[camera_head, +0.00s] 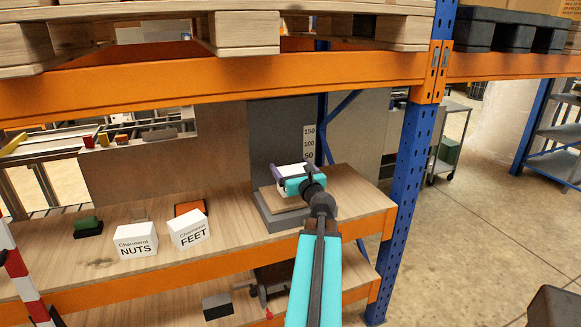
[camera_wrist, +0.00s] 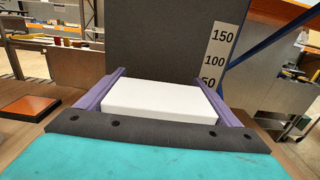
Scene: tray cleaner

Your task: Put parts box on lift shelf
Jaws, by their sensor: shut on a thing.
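A plain white parts box (camera_wrist: 160,100) sits between the two purple fingers of my gripper (camera_wrist: 158,88), which is shut on it. In the head view the box (camera_head: 293,170) is partly covered by the gripper and arm. The lift shelf (camera_head: 276,203) has a wooden top on a grey base, with a dark grey back panel (camera_wrist: 160,30) behind it. The panel carries a white scale marked 50, 100 and 150 (camera_head: 309,143). The box is over the lift shelf, in front of the panel. I cannot tell whether it touches the wooden top.
White boxes labelled NUTS (camera_head: 136,241) and FEET (camera_head: 189,231) stand to the left on the wooden shelf. An orange-topped tile (camera_wrist: 30,106) and a green item (camera_head: 87,225) lie nearby. A blue upright (camera_head: 405,185) stands to the right; an orange beam (camera_head: 215,82) runs above.

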